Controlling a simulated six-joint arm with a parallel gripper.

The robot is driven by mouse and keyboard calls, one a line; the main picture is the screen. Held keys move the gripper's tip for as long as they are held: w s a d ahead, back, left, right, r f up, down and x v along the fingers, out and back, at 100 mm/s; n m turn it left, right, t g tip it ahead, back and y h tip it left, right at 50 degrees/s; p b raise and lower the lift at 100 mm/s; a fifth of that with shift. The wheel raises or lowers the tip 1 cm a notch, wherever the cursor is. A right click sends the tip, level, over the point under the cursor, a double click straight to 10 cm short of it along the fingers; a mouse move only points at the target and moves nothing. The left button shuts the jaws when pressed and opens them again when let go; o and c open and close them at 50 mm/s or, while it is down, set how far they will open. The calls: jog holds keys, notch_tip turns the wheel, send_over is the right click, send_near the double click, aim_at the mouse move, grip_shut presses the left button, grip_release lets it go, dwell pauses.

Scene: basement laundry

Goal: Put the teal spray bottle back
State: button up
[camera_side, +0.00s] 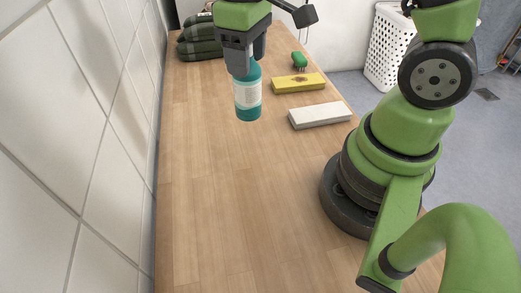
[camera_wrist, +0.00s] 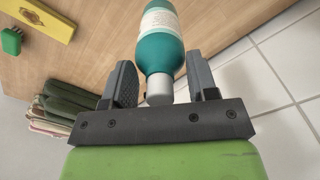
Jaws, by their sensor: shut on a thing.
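The teal spray bottle (camera_side: 248,92) has a pale label around its middle and hangs upright in the side view. My gripper (camera_side: 241,66) is above it, with its fingers around the bottle's upper part. In the wrist view the bottle (camera_wrist: 161,45) extends away from my gripper (camera_wrist: 160,85), its grey-white cap between the two fingers. The fingers hide part of the bottle's top in the side view. I cannot tell for sure whether the bottle's base touches the wooden counter (camera_side: 230,200).
A yellow box (camera_side: 299,84), a white block (camera_side: 320,115) and a green brush (camera_side: 299,61) lie right of the bottle. Dark green folded cloths (camera_side: 200,45) are at the back left. A tiled wall (camera_side: 60,130) borders the left. The near counter is clear. A white basket (camera_side: 388,50) stands beyond.

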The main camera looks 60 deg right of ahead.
jog(key=s+d+r+n, duration=0.2)
jog(key=s+n, duration=0.2)
jog(key=n, duration=0.3)
notch_tip(320, 180, down, 10)
jog(key=shift+w+d+f, duration=0.1)
jog(key=shift+f, duration=0.1)
dwell(0.3)
jog(key=o, duration=1.4)
jog(key=shift+r, duration=0.1)
